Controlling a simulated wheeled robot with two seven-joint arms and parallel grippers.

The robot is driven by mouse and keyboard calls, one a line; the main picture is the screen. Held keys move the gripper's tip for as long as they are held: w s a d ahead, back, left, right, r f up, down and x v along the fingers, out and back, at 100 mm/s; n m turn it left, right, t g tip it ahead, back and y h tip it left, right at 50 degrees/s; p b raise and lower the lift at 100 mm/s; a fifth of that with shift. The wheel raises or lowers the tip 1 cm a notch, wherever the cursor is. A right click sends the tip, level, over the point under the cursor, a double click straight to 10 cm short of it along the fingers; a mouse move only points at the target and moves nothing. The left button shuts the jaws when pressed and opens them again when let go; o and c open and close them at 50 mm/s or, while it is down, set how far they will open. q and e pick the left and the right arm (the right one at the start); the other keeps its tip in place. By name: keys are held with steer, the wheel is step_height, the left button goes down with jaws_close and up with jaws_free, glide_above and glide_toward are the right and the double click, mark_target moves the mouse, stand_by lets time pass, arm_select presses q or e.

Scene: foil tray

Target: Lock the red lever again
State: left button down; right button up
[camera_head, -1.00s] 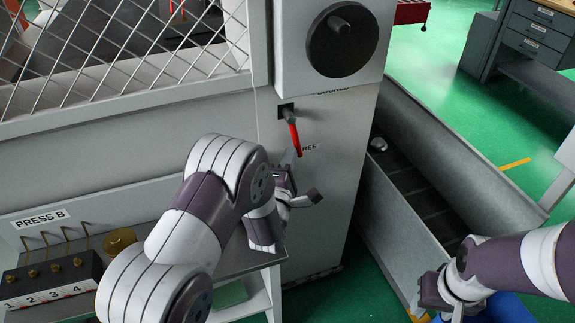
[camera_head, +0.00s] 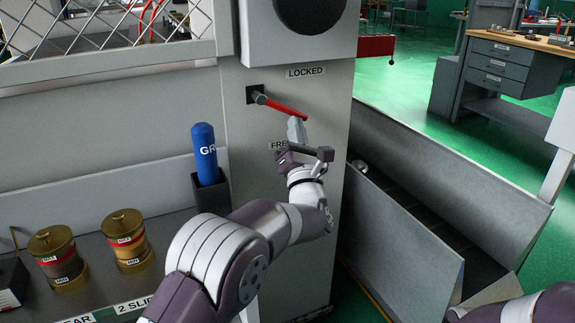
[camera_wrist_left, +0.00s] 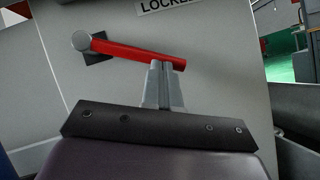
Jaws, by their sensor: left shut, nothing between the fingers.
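The red lever (camera_head: 284,107) sits on the front of the grey machine cabinet. Its pivot is at the left, and it points right and slightly down, between the LOCKED label (camera_head: 306,72) above and the partly covered FREE label (camera_head: 278,146) below. My left gripper (camera_head: 296,128) is shut with nothing between its fingers. Its fingertips are just under the lever's free end, and they appear to touch it from below in the left wrist view, where the lever (camera_wrist_left: 138,54) also shows. My right gripper is not visible; only part of that arm shows at the lower right.
A grey chute (camera_head: 450,170) stands right of the cabinet. On the left, a shelf holds a blue cylinder (camera_head: 205,150) in a dark holder and two brass-topped jars (camera_head: 127,240). A dark round knob (camera_head: 310,8) is above the lever. Open green floor lies beyond.

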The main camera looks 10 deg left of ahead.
mark_target(305, 116)
arm_select(q)
steer(key=r+n+y+b, duration=0.1)
steer(key=n, duration=0.1)
steer(key=w+d+n+g+y+b, duration=0.1)
steer(key=n+y+b, duration=0.1)
steer(key=n, duration=0.1)
steer(key=r+n+y+b, duration=0.1)
steer(key=n+y+b, duration=0.1)
steer(key=shift+w+d+r+n+g, duration=0.15)
steer(key=shift+d+r+n+g, duration=0.15)
steer(key=shift+r+n, duration=0.1)
steer(key=shift+w+d+r+b, duration=0.1)
steer(key=shift+d+r+b, duration=0.05)
steer(key=shift+r+b, duration=0.45)
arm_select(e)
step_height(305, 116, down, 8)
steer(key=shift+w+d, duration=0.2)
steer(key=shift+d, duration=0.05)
